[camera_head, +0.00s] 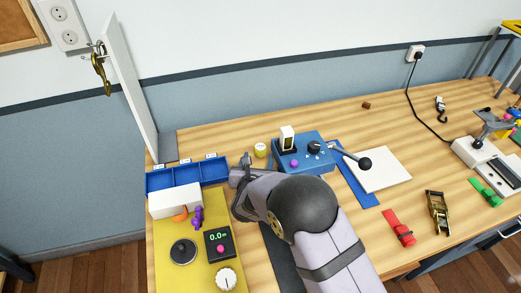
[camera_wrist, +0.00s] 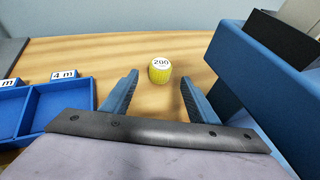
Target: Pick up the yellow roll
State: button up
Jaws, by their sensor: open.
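The yellow roll (camera_head: 261,150) stands on the wooden table between the blue tray and the blue box with the lever. In the wrist view the yellow roll (camera_wrist: 160,71) is upright, with a white top marked 200. My gripper (camera_wrist: 155,88) is open and empty, with its two blue-grey fingers spread. The roll lies just beyond the fingertips, roughly centred between them and not touched. In the head view my gripper (camera_head: 242,166) is close to the roll, on its near left side, and my arm hides part of the fingers.
The blue compartment tray (camera_head: 187,173) is left of my gripper; it also shows in the wrist view (camera_wrist: 45,108). The blue lever box (camera_head: 303,155) stands close on the right; its wall (camera_wrist: 245,75) rises beside the right finger. Bare table (camera_wrist: 100,52) lies behind the roll.

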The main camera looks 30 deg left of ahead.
aim_at(260, 152)
jog(key=shift+p+x, duration=0.85)
jog(key=shift+x, duration=1.95)
jog(key=c, duration=1.1)
